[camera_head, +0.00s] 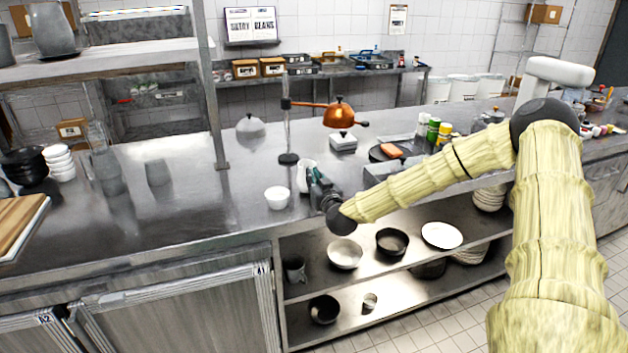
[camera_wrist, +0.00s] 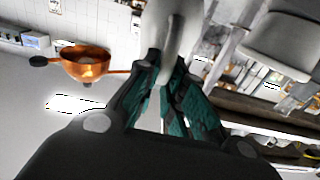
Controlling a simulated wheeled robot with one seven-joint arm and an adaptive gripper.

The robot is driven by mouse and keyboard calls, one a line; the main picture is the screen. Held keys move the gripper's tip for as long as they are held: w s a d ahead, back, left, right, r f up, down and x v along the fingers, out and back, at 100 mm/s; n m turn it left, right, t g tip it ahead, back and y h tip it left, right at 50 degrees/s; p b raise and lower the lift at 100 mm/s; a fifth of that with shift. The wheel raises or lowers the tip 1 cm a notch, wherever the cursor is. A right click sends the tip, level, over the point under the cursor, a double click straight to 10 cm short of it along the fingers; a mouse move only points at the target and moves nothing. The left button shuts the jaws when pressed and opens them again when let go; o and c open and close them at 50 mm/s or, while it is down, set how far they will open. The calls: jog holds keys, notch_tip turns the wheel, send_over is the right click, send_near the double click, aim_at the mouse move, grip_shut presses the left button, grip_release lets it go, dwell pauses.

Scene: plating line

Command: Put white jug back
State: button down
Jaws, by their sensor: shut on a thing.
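The white jug (camera_head: 304,176) is on or just above the steel counter near its front edge, partly hidden behind my gripper in the head view. My gripper (camera_head: 316,182) is shut on it. In the wrist view my gripper's teal fingers (camera_wrist: 168,82) close on a pale, rounded part of the white jug (camera_wrist: 181,30), which runs out of the top of the picture. I cannot tell whether the jug touches the counter.
A white bowl (camera_head: 277,197) stands just left of the jug. A stand (camera_head: 288,130) with a copper pan (camera_head: 339,113) is behind.

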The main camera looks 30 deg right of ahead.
jog(key=shift+f, duration=0.35)
jog(key=shift+f, duration=0.15)
jog(key=c, duration=1.5)
grip_release()
